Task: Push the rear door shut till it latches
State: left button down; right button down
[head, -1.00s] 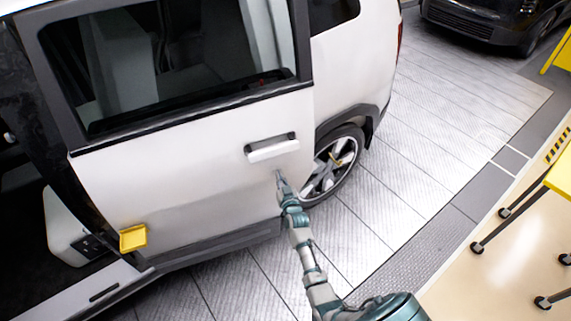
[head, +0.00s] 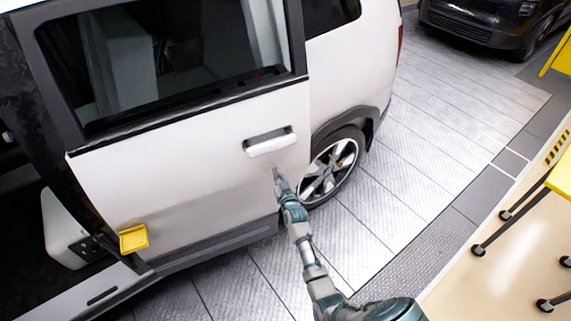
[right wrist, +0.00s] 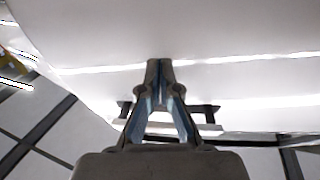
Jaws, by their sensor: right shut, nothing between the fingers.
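The white rear door (head: 190,165) of the car fills the left and middle of the head view, with a dark window and a white handle (head: 270,144) in a dark recess. The door's front edge stands out from the dark body opening at the left, so it is partly open. My right gripper (head: 276,172) is shut and empty, its tips at the door panel just below the handle. In the right wrist view the closed fingers (right wrist: 160,66) point at the white panel (right wrist: 230,50); I cannot tell whether they touch it. My left gripper is not in view.
A yellow block (head: 133,238) sits at the door's lower front corner. The rear wheel (head: 330,170) is right of the door. The grey plank floor (head: 430,140) is clear. A yellow wheeled table (head: 545,195) stands at the right, and a dark car (head: 490,22) at the back.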

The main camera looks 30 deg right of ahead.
aim_at(272, 165)
jog(key=shift+w+a+r+b, duration=0.15)
jog(key=shift+w+a+b, duration=0.25)
jog(key=shift+w, duration=0.2)
jog(key=shift+w+d, duration=0.1)
jog(key=shift+d, duration=0.7)
jog(key=shift+w+a+n+y+b, duration=0.2)
jog(key=shift+w+a+b, duration=0.05)
jog(key=shift+w+b, duration=0.2)
jog(key=shift+w+a+n+y+b, duration=0.2)
jog(key=shift+w+b, duration=0.1)
jog(key=shift+w, duration=0.15)
jog(key=shift+w+d+b, duration=0.1)
jog(key=shift+w+b, duration=0.25)
jog(key=shift+w, duration=0.1)
jog(key=shift+w+d, duration=0.25)
jog(key=shift+d, duration=0.25)
jog(key=shift+a, duration=0.2)
